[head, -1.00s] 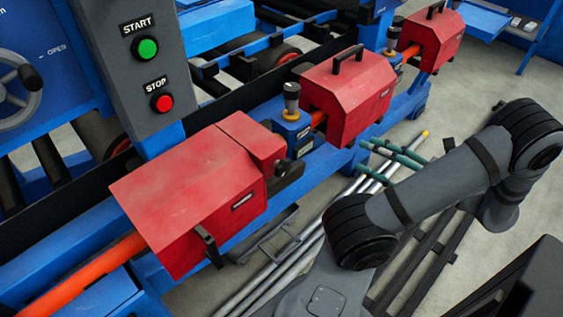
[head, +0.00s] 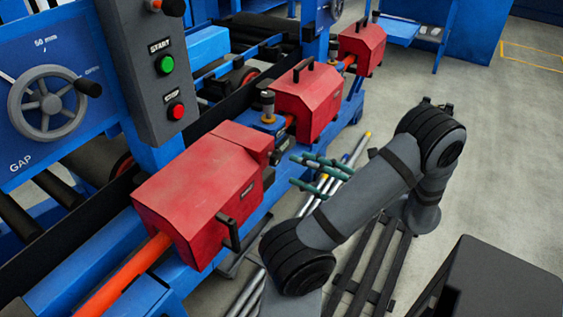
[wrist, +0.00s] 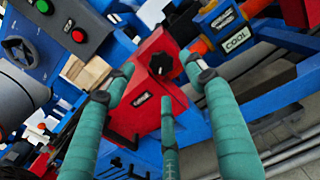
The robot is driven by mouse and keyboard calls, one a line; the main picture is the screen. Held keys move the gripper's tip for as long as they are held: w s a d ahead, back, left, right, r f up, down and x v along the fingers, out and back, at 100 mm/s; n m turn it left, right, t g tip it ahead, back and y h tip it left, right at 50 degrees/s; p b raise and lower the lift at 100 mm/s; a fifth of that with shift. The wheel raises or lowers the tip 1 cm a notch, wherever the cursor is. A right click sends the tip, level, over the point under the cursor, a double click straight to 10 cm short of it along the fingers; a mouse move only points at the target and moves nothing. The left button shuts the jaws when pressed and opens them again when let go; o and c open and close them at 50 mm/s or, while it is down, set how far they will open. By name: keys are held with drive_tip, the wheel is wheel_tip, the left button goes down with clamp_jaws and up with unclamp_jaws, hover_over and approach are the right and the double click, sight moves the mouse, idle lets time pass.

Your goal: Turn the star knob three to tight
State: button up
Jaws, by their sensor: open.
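A black star knob (wrist: 160,63) sits on the face of a red housing (wrist: 150,105) in the wrist view, above a small dark label too small to read. In the head view a dark knob (head: 268,177) shows at the right end of the nearest red housing (head: 195,190); its shape is unclear. My gripper (head: 315,172) has green fingers and hangs to the right of that housing, apart from it. In the wrist view my gripper (wrist: 155,85) has its fingers spread and empty, with the star knob beyond and between the tips.
More red housings (head: 308,100) stand along the blue machine frame. A grey panel holds a green START button (head: 167,64) and a red STOP button (head: 177,111). A handwheel (head: 47,103) is at left. Grey pipes (head: 250,297) lie below. Open floor (head: 490,150) is at right.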

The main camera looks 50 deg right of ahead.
sight(279, 157)
drive_tip(key=w, duration=0.5)
drive_tip(key=shift+w+a, duration=0.3)
drive_tip(key=shift+w, duration=0.05)
drive_tip(key=c, duration=0.3)
drive_tip(key=shift+r, duration=0.1)
drive_tip(key=c, duration=0.7)
drive_tip(key=shift+c, duration=0.3)
